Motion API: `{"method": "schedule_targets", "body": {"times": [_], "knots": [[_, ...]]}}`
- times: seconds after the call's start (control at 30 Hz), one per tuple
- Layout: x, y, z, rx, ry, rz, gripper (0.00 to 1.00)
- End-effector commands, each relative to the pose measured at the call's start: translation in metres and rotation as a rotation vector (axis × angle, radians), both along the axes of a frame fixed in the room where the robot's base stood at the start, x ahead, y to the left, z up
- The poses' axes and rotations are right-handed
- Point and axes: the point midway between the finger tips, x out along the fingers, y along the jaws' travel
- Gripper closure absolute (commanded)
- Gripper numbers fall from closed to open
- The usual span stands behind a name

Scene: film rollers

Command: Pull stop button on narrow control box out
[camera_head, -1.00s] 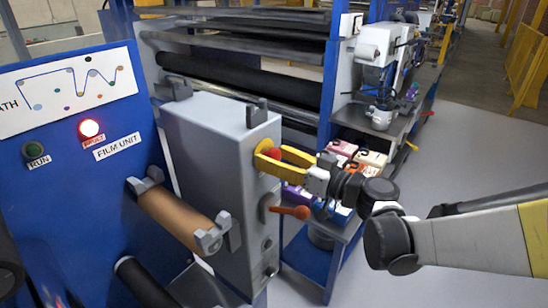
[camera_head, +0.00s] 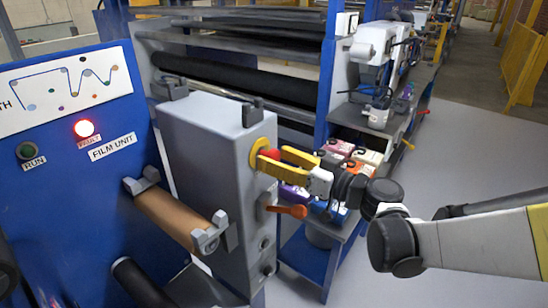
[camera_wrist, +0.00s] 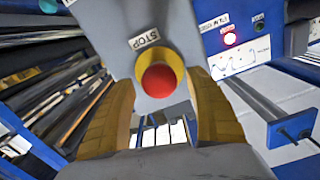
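The narrow control box (camera_head: 215,165) is a tall grey box beside the blue panel. Its red stop button (camera_head: 270,155) sits in a yellow ring (camera_head: 257,153) on the box's right-hand face. My gripper (camera_head: 284,159) has yellow fingers and is just in front of the button. In the wrist view my gripper (camera_wrist: 163,115) is open, one finger on each side of the button, with gaps between. Nothing is held.
An orange-red handle (camera_head: 290,211) sticks out of the box below the button. A brown roller (camera_head: 175,220) is mounted on the left. A red FAULT lamp (camera_head: 84,128) glows on the blue panel. Coloured cartons (camera_head: 340,147) sit behind my gripper.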

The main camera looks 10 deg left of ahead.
Motion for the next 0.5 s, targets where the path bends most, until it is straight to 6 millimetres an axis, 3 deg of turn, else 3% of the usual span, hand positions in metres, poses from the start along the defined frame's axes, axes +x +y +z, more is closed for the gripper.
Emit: {"method": "schedule_targets", "body": {"times": [0.27,0.5], "knots": [[0.0,-0.002,0.0,0.001,0.0,-0.001,0.36],[-0.014,-0.037,0.0,0.0,0.0,-0.005,0.36]]}}
